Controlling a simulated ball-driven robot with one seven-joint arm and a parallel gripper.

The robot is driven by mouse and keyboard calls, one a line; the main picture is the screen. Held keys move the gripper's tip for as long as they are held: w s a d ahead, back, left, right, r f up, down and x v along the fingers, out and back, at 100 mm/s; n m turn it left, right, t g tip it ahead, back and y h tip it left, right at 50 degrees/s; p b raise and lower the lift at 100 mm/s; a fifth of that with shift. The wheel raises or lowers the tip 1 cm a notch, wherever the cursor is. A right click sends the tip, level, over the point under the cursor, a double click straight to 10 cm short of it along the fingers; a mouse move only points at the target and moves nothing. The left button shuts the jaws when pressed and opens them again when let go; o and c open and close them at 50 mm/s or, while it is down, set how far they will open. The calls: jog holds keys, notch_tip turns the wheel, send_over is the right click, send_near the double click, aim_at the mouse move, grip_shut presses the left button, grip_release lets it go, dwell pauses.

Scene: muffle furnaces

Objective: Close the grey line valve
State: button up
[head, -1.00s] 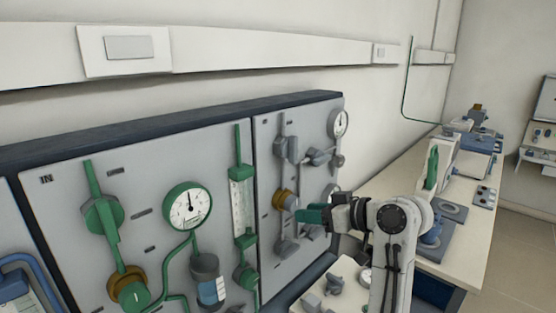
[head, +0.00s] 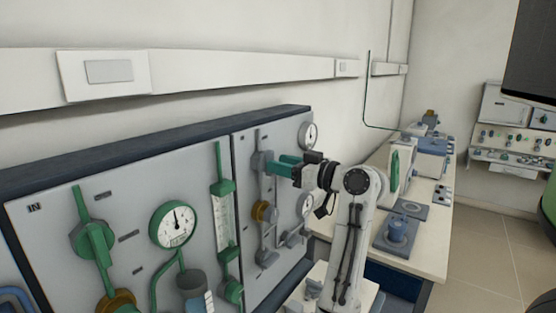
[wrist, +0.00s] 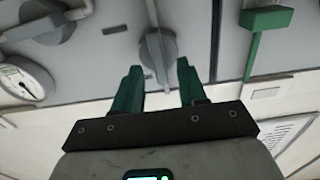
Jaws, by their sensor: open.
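The grey line valve (head: 261,161) is near the top of the grey pipe on the right-hand panel. In the wrist view the grey valve (wrist: 158,50) lies just ahead of the jaws, roughly centred between them, and its handle appears to run along the pipe. My gripper (head: 276,165) has green fingers and reaches the valve from the right. In the wrist view my gripper (wrist: 158,72) is open, with nothing held between its fingers. I cannot tell whether either finger touches the handle.
A brass-coloured fitting (head: 263,211) sits lower on the grey line. Gauges (head: 308,135) are to its right. The green line has its own valve (head: 92,239) and gauge (head: 174,225). A bench (head: 432,237) with equipment stands at right.

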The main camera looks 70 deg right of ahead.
jog(key=shift+x, duration=0.85)
grip_shut()
